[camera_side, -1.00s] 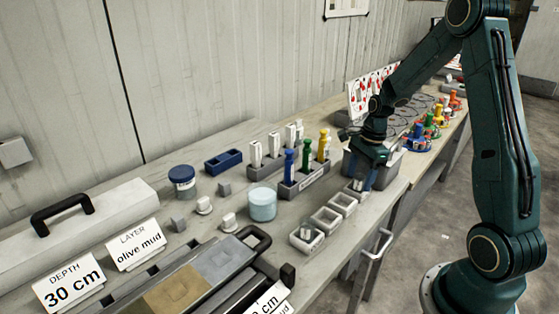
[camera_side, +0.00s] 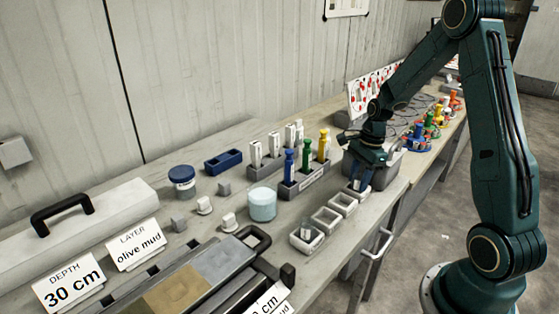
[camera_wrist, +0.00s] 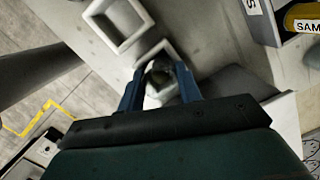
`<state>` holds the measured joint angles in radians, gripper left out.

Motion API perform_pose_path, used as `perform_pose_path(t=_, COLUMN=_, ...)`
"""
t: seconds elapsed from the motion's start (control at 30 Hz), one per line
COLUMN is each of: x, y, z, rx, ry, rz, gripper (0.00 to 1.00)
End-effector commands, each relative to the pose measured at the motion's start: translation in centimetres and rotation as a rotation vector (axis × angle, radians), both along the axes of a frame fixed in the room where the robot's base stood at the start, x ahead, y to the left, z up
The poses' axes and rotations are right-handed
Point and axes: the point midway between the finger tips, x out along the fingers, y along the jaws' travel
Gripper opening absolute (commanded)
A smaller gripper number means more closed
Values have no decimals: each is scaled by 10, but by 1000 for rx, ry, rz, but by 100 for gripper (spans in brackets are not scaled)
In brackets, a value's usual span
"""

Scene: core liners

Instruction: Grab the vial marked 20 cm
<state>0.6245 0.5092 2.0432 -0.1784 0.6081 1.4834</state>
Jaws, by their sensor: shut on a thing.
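My gripper (camera_side: 360,184) points down over the farthest of a row of small white square trays, at the table's front edge. The vial sits low, within or just above the white tray (camera_wrist: 145,52). Its mark cannot be read, and the fingers hide most of it in the side view. Another small vial (camera_side: 306,233) stands in the nearest white tray (camera_side: 308,246).
Empty white trays (camera_side: 326,227) lie between. A grey rack (camera_side: 303,184) with blue, green and yellow-topped tools stands to the left, near a pale blue jar (camera_side: 262,204). A grey bin (camera_side: 387,168) is close behind the gripper. Depth and layer cards (camera_side: 68,284) stand front left.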

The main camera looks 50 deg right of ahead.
Motion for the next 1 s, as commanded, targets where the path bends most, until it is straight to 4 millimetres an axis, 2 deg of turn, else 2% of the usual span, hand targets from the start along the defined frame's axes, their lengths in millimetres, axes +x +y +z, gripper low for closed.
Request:
perform_pose_path(t=0.27, x=0, y=0, z=2, rx=0, ry=-1, rz=0, gripper=13)
perform_pose_path(t=0.53, x=1, y=0, z=22, rx=-1, ry=-3, rz=1, gripper=13)
perform_pose_path(t=0.77, x=0, y=-1, z=62, rx=-3, ry=-4, rz=-1, gripper=13)
perform_pose_path(t=1.0, x=1, y=-1, z=114, rx=-2, ry=-5, rz=0, gripper=13)
